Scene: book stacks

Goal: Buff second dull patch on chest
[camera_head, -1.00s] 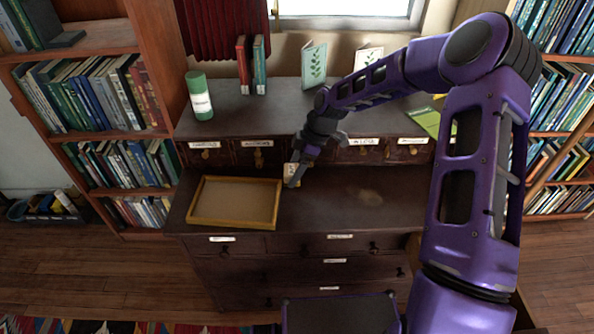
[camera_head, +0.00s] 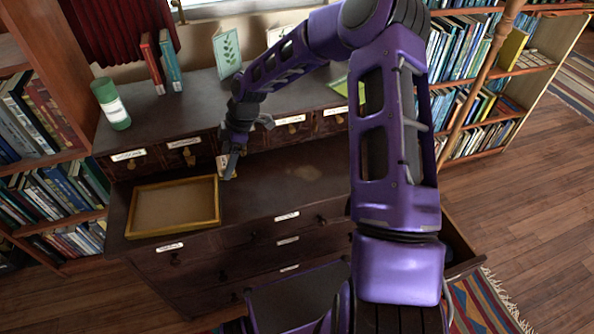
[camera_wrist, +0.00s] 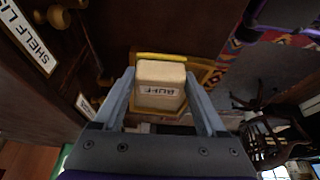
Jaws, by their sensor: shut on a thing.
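The chest (camera_head: 262,205) is dark brown wood. A pale dull patch (camera_head: 303,172) shows on its lower top, right of my gripper. My gripper (camera_head: 228,172) is over the lower top near the back right corner of a yellow-rimmed tray (camera_head: 219,200). In the wrist view my gripper (camera_wrist: 160,95) is shut on a cream buffing block (camera_wrist: 160,74) marked "BUFF", with one finger on each side. In the head view the block is mostly hidden by the fingers. The dull patch is apart from the gripper. I cannot tell whether the block touches the wood.
A row of small labelled drawers (camera_head: 185,156) rises behind the lower top. A green and white canister (camera_head: 111,104), red and teal books (camera_head: 160,62) and a leaf-patterned card (camera_head: 227,52) stand on the upper shelf. Bookshelves flank the chest. Lower top is clear around the patch.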

